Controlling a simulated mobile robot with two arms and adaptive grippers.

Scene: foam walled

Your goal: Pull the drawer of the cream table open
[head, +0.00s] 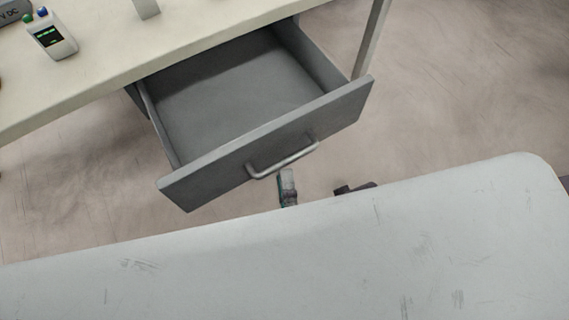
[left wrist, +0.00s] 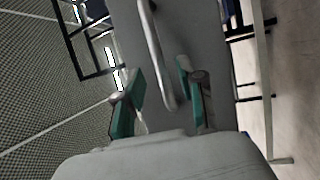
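The cream table (head: 100,75) is at the upper left of the head view. Its grey drawer (head: 235,90) stands well open and looks empty inside. A metal bar handle (head: 283,160) is on the drawer front (head: 215,175). In the head view, part of my left gripper (head: 288,187) shows just below the handle; the rest is hidden by the pale surface in front. In the left wrist view my left gripper (left wrist: 162,98) has its green-padded fingers spread. The handle (left wrist: 155,45) reaches down between them, with gaps at both sides. My right gripper is not in view.
A small device with a dark screen (head: 50,36) and a grey box (head: 14,10) stand on the table. A table leg (head: 371,38) is right of the drawer. Bare floor (head: 470,90) lies to the right. A dark part (head: 355,188) near the gripper is unclear.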

